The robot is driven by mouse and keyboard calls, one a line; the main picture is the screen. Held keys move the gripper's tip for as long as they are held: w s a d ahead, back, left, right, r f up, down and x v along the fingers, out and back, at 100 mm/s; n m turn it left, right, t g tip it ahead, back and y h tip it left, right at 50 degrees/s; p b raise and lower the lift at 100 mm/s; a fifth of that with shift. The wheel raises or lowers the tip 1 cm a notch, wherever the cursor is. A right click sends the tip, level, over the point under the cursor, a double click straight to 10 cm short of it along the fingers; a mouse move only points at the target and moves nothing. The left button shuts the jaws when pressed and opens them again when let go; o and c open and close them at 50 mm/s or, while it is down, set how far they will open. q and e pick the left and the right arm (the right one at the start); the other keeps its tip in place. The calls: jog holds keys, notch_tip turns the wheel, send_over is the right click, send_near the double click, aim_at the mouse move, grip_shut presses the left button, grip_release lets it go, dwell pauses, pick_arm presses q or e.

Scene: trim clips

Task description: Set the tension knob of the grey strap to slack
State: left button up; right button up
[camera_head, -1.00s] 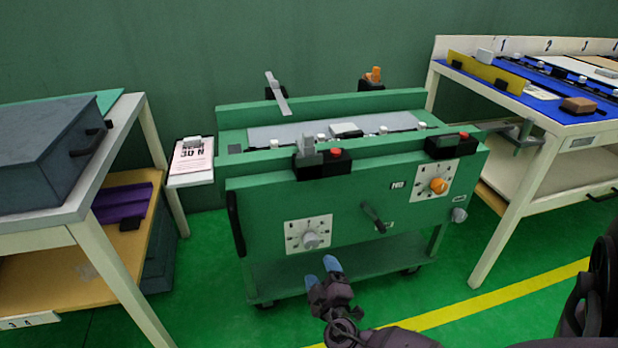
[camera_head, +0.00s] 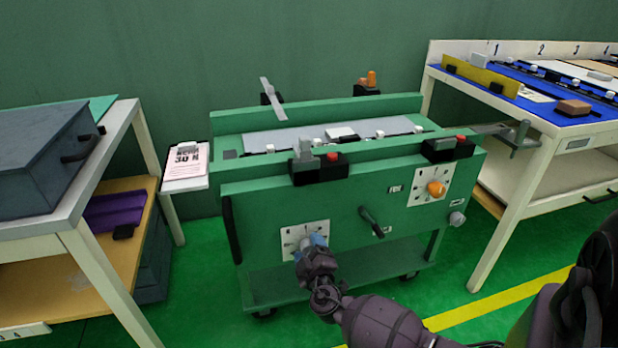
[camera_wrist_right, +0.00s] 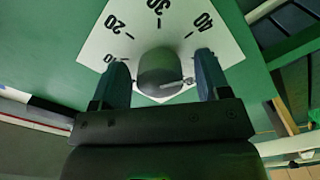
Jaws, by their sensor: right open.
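The grey knob (camera_wrist_right: 160,70) sits on a white dial plate (camera_head: 292,234) low on the left of the green cart's front. In the right wrist view the plate shows 20, 30 and 40 around the knob. My right gripper (camera_head: 312,242) is at this dial and hides most of the knob in the head view. In the wrist view its two blue fingers (camera_wrist_right: 160,80) are open, one on each side of the knob, with gaps visible. An orange knob (camera_head: 436,188) sits on a second dial plate at the upper right. My left gripper is not in view.
The green cart (camera_head: 345,270) carries a black lever (camera_head: 371,221) right of my gripper and a small grey knob (camera_head: 457,219) at the far right. A clipboard (camera_head: 186,166) hangs at its left. Tables stand on both sides.

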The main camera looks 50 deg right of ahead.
jog(key=c, duration=0.9)
jog(key=shift+c, duration=0.2)
